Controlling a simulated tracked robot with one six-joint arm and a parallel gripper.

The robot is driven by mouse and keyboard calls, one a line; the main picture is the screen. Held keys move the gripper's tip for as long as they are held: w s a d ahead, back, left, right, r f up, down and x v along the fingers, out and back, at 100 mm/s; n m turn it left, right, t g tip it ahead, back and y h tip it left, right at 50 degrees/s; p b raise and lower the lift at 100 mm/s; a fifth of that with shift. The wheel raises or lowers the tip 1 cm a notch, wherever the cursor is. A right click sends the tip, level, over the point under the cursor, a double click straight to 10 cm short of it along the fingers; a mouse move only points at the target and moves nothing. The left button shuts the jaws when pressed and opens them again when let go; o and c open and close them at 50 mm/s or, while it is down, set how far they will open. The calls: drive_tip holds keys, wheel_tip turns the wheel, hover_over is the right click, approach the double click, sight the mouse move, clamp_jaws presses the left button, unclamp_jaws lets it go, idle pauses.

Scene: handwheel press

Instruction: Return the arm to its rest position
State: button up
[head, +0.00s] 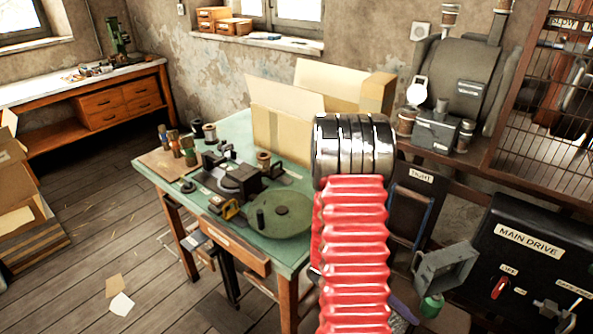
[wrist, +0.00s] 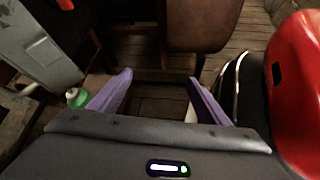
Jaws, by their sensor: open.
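My gripper (wrist: 160,76) shows in the wrist view with its two purple fingers spread apart and nothing between them. It points down over a dark gap and the wooden floor. In the head view my red ribbed arm with chrome rings stands in front of the green-topped table and hides its right part. A bit of purple, probably a finger, shows low beside the arm. The press (head: 232,177) with its round green handwheel (head: 280,215) stands on the table, left of my arm. The gripper is apart from both.
The green table (head: 155,163) holds spools and cardboard (head: 285,95). Floor (head: 95,220) at left is mostly clear.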

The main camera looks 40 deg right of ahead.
drive_tip(key=w+a+r+m+t+y, duration=0.35)
drive_tip(key=w+a+r+t, duration=0.55)
drive_tip(key=w+a+r, duration=0.7)
drive_tip(key=w+a+r+n+t, duration=0.1)
drive_tip(key=w+a+r+t, duration=0.2)
drive_tip(key=a+r+t, duration=0.4)
drive_tip(key=a+r+y, duration=0.1)
drive_tip(key=a+r, duration=0.5)
drive_tip(key=a, duration=0.2)
drive_tip(key=shift+n, duration=0.35)
drive_tip(key=shift+a+f, duration=0.1)
